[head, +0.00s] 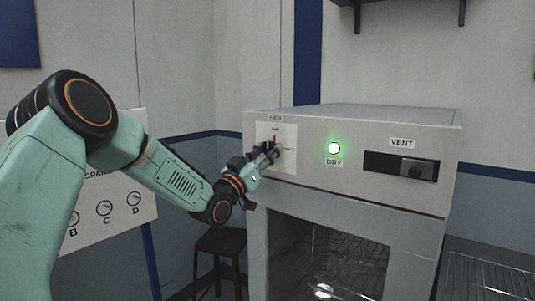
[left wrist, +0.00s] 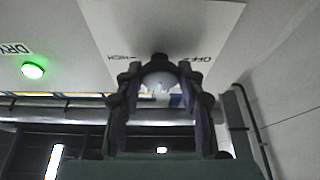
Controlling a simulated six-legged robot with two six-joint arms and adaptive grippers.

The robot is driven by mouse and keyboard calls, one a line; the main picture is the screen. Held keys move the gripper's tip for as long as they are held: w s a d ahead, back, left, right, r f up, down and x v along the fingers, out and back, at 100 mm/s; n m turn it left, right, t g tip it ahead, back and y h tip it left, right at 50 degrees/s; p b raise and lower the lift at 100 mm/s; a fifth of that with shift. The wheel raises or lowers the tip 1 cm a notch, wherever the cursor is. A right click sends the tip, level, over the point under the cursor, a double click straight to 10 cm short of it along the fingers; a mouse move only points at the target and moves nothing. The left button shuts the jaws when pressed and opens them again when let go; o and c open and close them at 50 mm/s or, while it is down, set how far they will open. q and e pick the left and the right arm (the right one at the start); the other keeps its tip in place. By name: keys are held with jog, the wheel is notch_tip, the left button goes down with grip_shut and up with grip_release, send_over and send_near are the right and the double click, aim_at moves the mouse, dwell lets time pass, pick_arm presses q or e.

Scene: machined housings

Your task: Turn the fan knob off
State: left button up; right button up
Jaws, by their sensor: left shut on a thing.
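The fan panel is a pale plate (head: 289,137) at the left of the oven-like cabinet's front. My left gripper (head: 268,153) reaches it from the left, its fingers shut on the fan knob. In the head view the fingers hide most of the knob, and a small red mark shows just above them. In the left wrist view the fingers (left wrist: 158,76) close around the knob (left wrist: 160,57), whose dark edge shows between the tips. The plate's HIGH and OFF words read upside down on either side. I cannot tell which way the knob points. My right gripper is not in view.
A lit green DRY lamp (head: 334,148) and a VENT slider (head: 412,167) sit right of the panel on the grey cabinet (head: 365,185). Below is an open bay with a wire rack (head: 335,260). A dark stool (head: 220,243) stands at lower left.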

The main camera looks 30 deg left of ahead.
pick_arm(q)
jog(key=n+y+b, duration=0.1)
jog(key=n+y, duration=0.1)
jog(key=n, duration=0.2)
jog(key=shift+d+n, duration=0.1)
jog(key=shift+n, duration=0.2)
jog(key=n+y, duration=0.1)
jog(key=n, duration=0.2)
jog(key=n+g+y+b, duration=0.1)
jog(key=n+y, duration=0.1)
jog(key=n, duration=0.1)
jog(key=shift+r, duration=0.15)
jog(key=n+g+y, duration=0.1)
jog(key=n, duration=0.2)
jog(key=n+g, duration=0.1)
jog(key=n, duration=0.1)
jog(key=shift+r+n+y+b, duration=0.1)
jog(key=shift+n+y+b, duration=0.25)
jog(key=shift+n+y, duration=0.05)
jog(key=shift+n+g, duration=1.1)
jog(key=shift+n, duration=1.5)
